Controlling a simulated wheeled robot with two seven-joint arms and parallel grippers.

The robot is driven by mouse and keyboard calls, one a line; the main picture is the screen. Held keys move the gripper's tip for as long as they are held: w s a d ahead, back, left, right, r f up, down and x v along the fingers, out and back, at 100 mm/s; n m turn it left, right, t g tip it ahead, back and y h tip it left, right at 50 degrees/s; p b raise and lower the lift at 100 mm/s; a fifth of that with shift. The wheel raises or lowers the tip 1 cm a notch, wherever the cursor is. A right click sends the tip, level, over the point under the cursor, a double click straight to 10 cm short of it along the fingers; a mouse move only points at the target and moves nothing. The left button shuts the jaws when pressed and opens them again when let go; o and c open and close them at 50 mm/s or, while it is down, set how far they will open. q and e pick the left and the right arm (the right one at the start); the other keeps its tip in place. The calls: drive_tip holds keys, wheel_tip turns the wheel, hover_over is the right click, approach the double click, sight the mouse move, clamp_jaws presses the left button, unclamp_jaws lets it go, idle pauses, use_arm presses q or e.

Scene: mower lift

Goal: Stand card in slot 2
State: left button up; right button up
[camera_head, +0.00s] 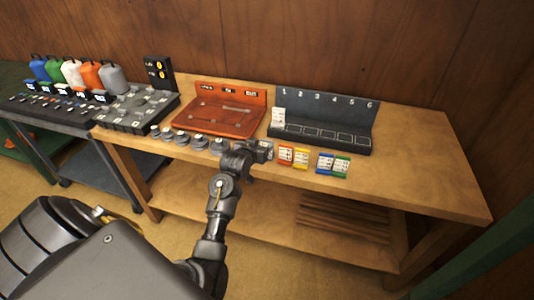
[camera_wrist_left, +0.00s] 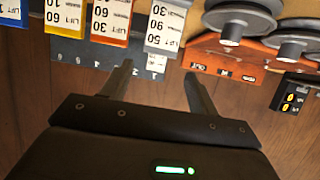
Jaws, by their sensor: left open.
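The dark card rack (camera_head: 322,104) stands at the back of the bench, with slots numbered 1 to 6. A white card (camera_head: 278,117) stands in slot 1; slot 2 and the slots to its right look empty. A red-orange card (camera_head: 285,154), a yellow card (camera_head: 301,157), a blue card (camera_head: 325,163) and a green card (camera_head: 341,166) lie in front of the rack. A grey card (camera_wrist_left: 166,25) lies beside the orange one in the wrist view; my gripper hides it in the head view. My left gripper (camera_head: 266,150) is open and empty, close above the bench's front.
An orange-red board (camera_head: 218,115) lies left of the rack. Several grey weights (camera_head: 183,138) sit along the front edge. A grey tray (camera_head: 138,108) and a black panel (camera_head: 158,71) are farther left. The bench (camera_head: 430,155) is clear at the right.

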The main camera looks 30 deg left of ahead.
sight(267, 140)
use_arm(q)
drive_tip(key=p+x, duration=0.2)
drive_tip(key=x, duration=0.4)
drive_tip(key=shift+w+f, duration=0.1)
drive_tip(key=shift+f, duration=0.05)
drive_tip(key=c, duration=1.1)
